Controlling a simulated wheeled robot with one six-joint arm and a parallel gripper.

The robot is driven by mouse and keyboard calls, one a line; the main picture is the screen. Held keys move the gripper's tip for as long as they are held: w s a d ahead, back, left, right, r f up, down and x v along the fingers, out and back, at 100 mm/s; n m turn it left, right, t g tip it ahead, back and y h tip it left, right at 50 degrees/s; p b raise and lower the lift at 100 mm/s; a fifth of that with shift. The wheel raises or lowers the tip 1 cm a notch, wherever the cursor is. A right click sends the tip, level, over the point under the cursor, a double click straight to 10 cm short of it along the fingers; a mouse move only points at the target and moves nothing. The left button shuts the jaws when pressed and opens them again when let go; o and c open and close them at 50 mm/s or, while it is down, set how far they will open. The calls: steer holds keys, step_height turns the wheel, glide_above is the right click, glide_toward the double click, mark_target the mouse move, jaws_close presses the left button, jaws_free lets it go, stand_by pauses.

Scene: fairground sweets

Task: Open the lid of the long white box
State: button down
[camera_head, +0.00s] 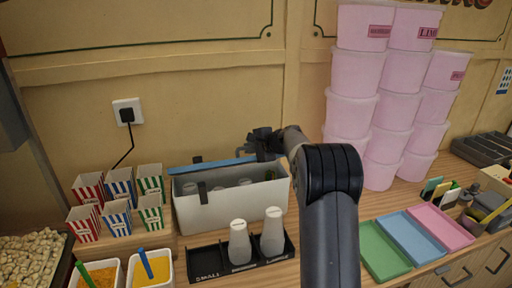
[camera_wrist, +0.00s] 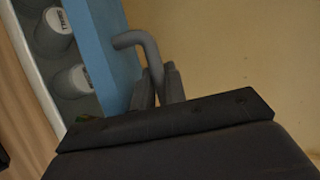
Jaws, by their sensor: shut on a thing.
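The long white box (camera_head: 235,208) stands on the counter against the wall. Its blue lid (camera_head: 210,165) is up at the back edge, and the inside is open to view with several white-capped bottles in it. In the wrist view the blue lid (camera_wrist: 108,45) runs beside the open box, and a grey bent handle (camera_wrist: 138,38) stands out from it. My gripper (camera_wrist: 158,88) is shut on the handle's straight part. In the head view my gripper (camera_head: 264,143) is above the box's back right corner, and my arm hides part of the counter there.
A black rack (camera_head: 218,264) with two bottles stands in front of the box. Striped popcorn cups (camera_head: 120,189) stand to its left. Stacked pink tubs (camera_head: 352,105) rise to the right of my arm. Green, blue and pink trays (camera_head: 412,235) lie at right.

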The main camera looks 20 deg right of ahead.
steer(key=shift+w+r+m+g+h+p, duration=0.2)
steer(key=shift+w+r+g, duration=0.1)
steer(key=shift+w+g, duration=0.5)
steer(key=shift+w+r+m+g+h+p, duration=0.1)
steer(key=shift+w+r+m+g, duration=0.15)
steer(key=shift+w+g, duration=0.55)
steer(key=shift+w, duration=0.1)
steer(key=c, duration=1.7)
jaws_free()
steer(key=b+v, duration=0.2)
steer(key=v, duration=0.9)
steer(key=shift+w, duration=0.15)
